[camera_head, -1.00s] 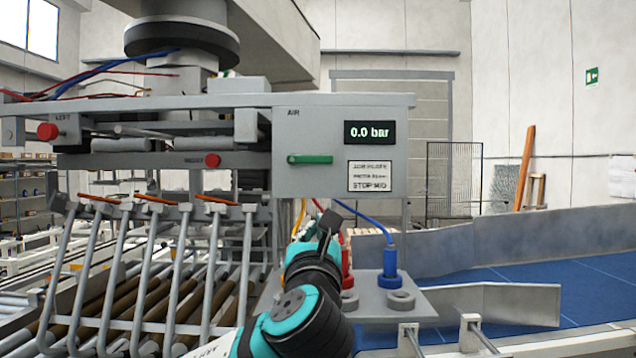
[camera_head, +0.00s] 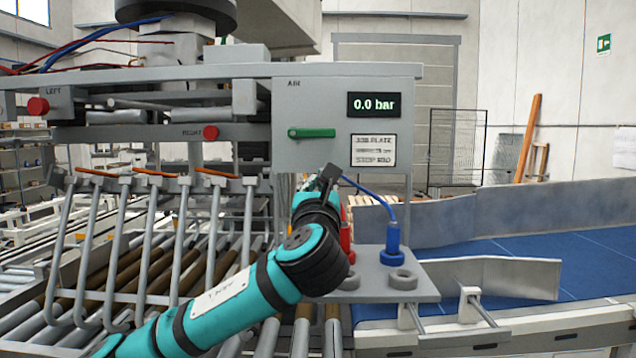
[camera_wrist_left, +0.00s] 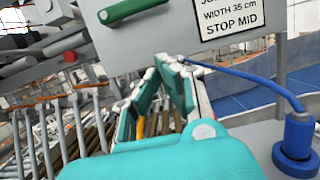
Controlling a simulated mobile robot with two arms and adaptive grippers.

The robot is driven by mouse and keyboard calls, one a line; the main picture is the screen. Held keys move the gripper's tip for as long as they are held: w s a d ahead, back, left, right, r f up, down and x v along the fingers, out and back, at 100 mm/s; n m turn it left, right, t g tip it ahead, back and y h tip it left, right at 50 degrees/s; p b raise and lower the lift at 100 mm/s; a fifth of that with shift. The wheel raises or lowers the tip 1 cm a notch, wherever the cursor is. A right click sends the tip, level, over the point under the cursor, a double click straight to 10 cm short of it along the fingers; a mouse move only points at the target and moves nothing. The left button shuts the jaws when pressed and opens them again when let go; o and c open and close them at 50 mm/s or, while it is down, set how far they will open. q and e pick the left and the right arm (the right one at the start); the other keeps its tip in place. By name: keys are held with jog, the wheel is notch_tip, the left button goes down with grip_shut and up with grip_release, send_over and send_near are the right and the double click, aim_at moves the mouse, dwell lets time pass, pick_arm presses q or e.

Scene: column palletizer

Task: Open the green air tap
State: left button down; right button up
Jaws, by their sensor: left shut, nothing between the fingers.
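The green air tap (camera_head: 312,133) is a lever lying horizontal on the grey AIR panel (camera_head: 330,93), its pivot at its left end. The display above it (camera_head: 374,105) reads 0.0 bar. My left gripper (camera_head: 328,174) is at the panel's lower edge, below and slightly right of the tap, apart from it. In the left wrist view the gripper's fingers (camera_wrist_left: 172,62) come together at the tips with nothing between them, and the tap (camera_wrist_left: 133,9) is cut off at the top, up and left of the fingertips. My right gripper is not in view.
A blue plug with a blue hose (camera_head: 392,240) and a red one (camera_head: 346,235) stand on a grey shelf (camera_head: 420,285) below the panel. Red knobs (camera_head: 38,106) sit at left. A label plate (camera_head: 374,150) is right of the tap. The space before the tap is clear.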

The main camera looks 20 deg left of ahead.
aim_at(319, 167)
pick_arm(q)
jog(key=p+x, duration=0.1)
jog(key=x, duration=0.2)
jog(key=shift+w+a+r, duration=0.1)
jog(key=shift+w+r, duration=0.2)
jog(key=shift+w, duration=0.05)
notch_tip(319, 167, up, 2)
jog(key=shift+r+p, duration=0.25)
jog(key=shift+p, duration=0.55)
jog(key=shift+s+r, duration=0.1)
jog(key=shift+r, duration=0.25)
jog(key=shift+s+r, duration=0.15)
jog(key=shift+r, duration=0.1)
jog(key=shift+f, duration=0.15)
